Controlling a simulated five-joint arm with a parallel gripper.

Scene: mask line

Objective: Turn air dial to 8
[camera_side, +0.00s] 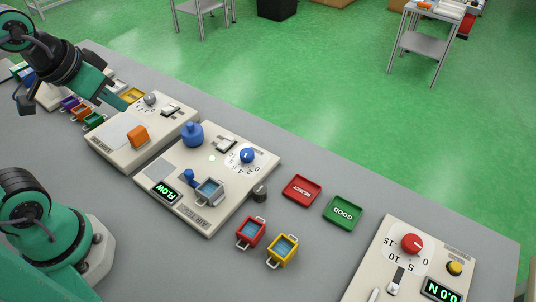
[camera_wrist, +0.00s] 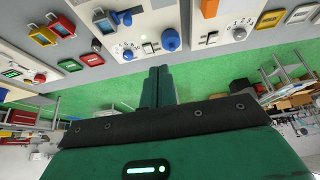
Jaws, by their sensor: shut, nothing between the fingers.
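A 4 shows on the face; the exact pointer setting is too small to read. The dial also shows in the wrist view (camera_wrist: 128,55), left of my fingers. My gripper (camera_side: 127,104) is at the upper left in the side view, above the left panel and well away from the blue dial. In the wrist view its fingers (camera_wrist: 159,70) are together with nothing between them.
A blue domed part (camera_side: 192,134), a blue lever (camera_side: 189,176) and a clear blue bin (camera_side: 209,191) crowd the middle panel. The left panel has a grey dial (camera_side: 150,99) and an orange block (camera_side: 138,136). Red (camera_side: 302,190) and green (camera_side: 343,212) trays lie right.

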